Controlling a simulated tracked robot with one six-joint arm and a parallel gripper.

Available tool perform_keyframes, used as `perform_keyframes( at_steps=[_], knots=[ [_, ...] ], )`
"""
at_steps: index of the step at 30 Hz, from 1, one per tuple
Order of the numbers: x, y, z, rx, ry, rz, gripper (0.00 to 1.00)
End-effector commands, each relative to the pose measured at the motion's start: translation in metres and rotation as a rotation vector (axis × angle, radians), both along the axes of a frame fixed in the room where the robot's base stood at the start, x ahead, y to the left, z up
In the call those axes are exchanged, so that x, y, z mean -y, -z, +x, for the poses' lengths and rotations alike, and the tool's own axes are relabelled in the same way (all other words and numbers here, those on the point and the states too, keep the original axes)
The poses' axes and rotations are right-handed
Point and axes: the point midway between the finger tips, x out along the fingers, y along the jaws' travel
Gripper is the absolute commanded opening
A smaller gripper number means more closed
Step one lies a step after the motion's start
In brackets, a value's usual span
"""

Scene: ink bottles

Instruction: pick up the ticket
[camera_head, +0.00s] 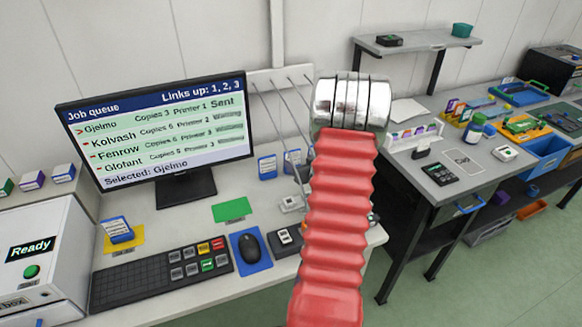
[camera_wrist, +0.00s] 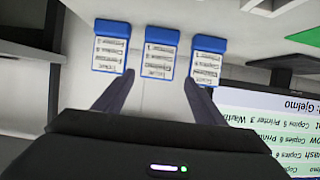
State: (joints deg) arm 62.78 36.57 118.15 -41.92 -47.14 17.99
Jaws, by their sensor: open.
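Several small white tickets with blue edges and printed text are in view. Three stand in a row in the wrist view: a left ticket (camera_wrist: 110,48), a middle ticket (camera_wrist: 160,54) and a right ticket (camera_wrist: 208,64). My gripper (camera_wrist: 159,77) is open, its two dark fingers pointing at the row with the middle ticket between the tips; no ticket is gripped. In the head view, two such tickets, one (camera_head: 267,167) and another (camera_head: 291,162), stand right of the monitor. Another blue-edged ticket (camera_head: 117,230) rests on a yellow pad (camera_head: 126,247). My arm hides the gripper there.
The monitor (camera_head: 160,130), reading "Selected: Gjelmo", stands close by and also shows in the wrist view (camera_wrist: 265,130). A keyboard (camera_head: 135,278), mouse (camera_head: 250,248) and green pad (camera_head: 231,209) lie on the desk. A second bench (camera_head: 450,185) stands at right.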

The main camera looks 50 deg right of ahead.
Motion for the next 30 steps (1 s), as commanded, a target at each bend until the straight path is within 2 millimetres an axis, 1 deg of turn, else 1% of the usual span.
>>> perform_keyframes(
  at_steps=[16,20,30],
  knots=[
    [0.033,0.028,0.057,0.000,-0.001,0.000,0.64],
    [0.037,0.031,0.063,-0.001,-0.001,0.000,0.64],
    [0.038,0.031,0.064,-0.001,-0.001,0.001,0.64]
  ],
)
